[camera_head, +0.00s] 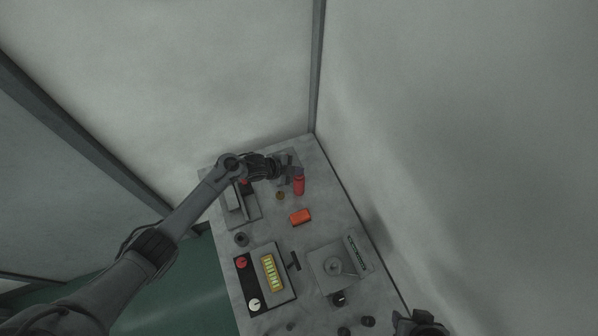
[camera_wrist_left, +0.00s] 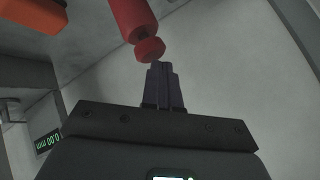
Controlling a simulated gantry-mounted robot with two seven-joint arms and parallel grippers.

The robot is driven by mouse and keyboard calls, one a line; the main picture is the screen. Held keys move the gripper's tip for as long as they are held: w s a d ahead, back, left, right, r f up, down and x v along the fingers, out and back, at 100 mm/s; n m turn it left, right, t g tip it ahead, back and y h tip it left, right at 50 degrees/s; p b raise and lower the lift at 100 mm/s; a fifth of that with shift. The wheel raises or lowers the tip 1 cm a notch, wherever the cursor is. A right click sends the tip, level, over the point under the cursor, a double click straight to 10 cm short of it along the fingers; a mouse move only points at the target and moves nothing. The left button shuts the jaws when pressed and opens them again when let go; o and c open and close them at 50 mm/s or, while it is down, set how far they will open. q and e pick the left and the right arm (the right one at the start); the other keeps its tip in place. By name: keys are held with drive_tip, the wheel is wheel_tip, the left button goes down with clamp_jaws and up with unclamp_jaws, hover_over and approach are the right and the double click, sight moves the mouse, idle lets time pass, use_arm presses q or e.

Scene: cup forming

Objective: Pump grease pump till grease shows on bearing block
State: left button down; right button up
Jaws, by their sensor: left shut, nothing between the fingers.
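A red cylinder (camera_head: 299,187), which looks like the grease pump, stands near the far end of the bench. In the left wrist view its red body (camera_wrist_left: 133,16) ends in a narrow neck and a round red knob (camera_wrist_left: 149,50). My left gripper (camera_head: 292,171) is at the red cylinder's far end. Its dark fingers, shut and empty, also show in the left wrist view (camera_wrist_left: 161,70), with their tips right by the knob; I cannot tell whether they touch. A grey block (camera_head: 293,156), perhaps the bearing block, is partly hidden behind the gripper. I see no grease. A dark shape (camera_head: 418,323) at the bottom edge seems to be my right gripper.
Pale walls stand behind and right.

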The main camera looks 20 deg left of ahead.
use_arm(q)
drive_tip(key=shift+f+b, duration=0.35)
drive_tip(key=shift+f, duration=0.2)
drive_tip(key=shift+r, duration=0.15)
idle(0.5)
drive_tip(key=shift+s+r+p, duration=0.1)
drive_tip(key=shift+r+p, duration=1.25)
drive_tip(key=shift+p, duration=0.05)
drive_tip(key=shift+r, duration=0.15)
drive_tip(key=shift+r, duration=0.25)
wheel_tip(320, 180, up, 5)
drive_tip(key=p, duration=0.4)
drive_tip(key=shift+f, duration=0.2)
